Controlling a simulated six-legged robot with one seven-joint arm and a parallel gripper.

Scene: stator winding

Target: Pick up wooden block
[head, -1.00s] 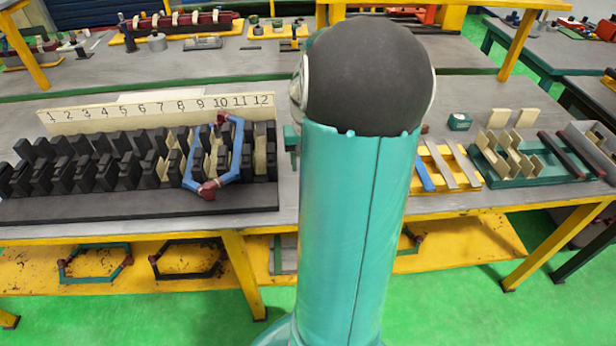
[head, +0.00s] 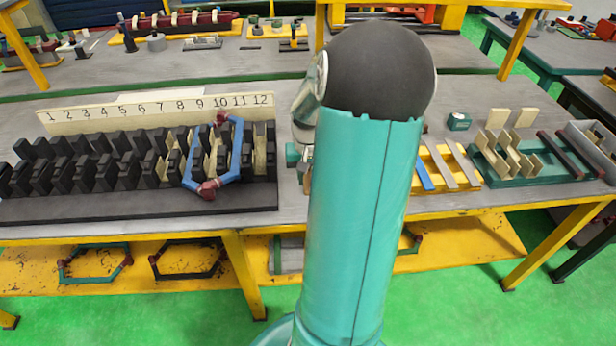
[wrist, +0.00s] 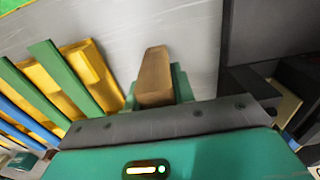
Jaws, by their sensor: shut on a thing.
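A brown wooden block (wrist: 155,75) stands out between the green fingers of my gripper (wrist: 157,88) in the wrist view. My gripper is shut on it. The grey bench top shows beyond the block; I cannot tell whether the block is clear of it. In the head view my arm hides the block, and only part of my wrist and gripper shows at the arm's left edge, right of the black slotted stator (head: 100,205).
A blue coil (head: 232,178) sits in the stator slots near numbers 9 to 11. Right of my arm are a yellow holder with strips (head: 470,184), also in the wrist view (wrist: 88,62), and a green tray (head: 535,181) with pale pieces. Bare bench lies between stator and holder.

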